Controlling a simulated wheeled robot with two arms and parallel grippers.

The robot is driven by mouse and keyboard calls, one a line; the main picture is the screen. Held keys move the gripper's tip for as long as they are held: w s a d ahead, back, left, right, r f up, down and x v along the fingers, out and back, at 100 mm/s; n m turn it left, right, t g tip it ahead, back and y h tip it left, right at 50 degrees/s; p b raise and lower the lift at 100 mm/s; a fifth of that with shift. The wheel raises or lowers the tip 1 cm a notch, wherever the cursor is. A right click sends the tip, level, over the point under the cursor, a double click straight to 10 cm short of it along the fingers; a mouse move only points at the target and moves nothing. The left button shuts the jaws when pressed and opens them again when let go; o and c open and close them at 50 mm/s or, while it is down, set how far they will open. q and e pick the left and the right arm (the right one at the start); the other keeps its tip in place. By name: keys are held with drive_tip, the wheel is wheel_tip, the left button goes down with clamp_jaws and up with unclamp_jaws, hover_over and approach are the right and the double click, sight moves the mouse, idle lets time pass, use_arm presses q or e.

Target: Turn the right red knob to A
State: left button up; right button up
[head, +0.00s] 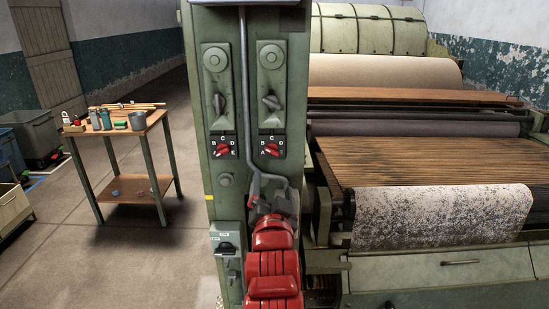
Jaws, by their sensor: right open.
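The right red knob (271,149) sits on a black dial plate with white letters, on the right half of the green control column (246,110). The letter A is at the plate's lower left and C is at its top. The knob looks tilted, but I cannot tell which letter it points to. A similar left red knob (222,149) sits on its own plate beside it. My right gripper (267,192), grey on a red arm, is open just below the right knob, apart from it in the picture. My left gripper is out of view.
Dark lever switches (271,102) sit above both dials. A grey conduit (243,80) runs down between them and bends behind my gripper. A large machine with rollers (430,170) stands to the right. A small work table (125,125) with cans stands at the left.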

sight(273, 152)
drive_tip(key=w+p, duration=0.4)
drive_tip(key=w, duration=1.2)
drive_tip(key=shift+w+r, duration=0.1)
drive_tip(key=shift+w, duration=0.15)
clamp_jaws()
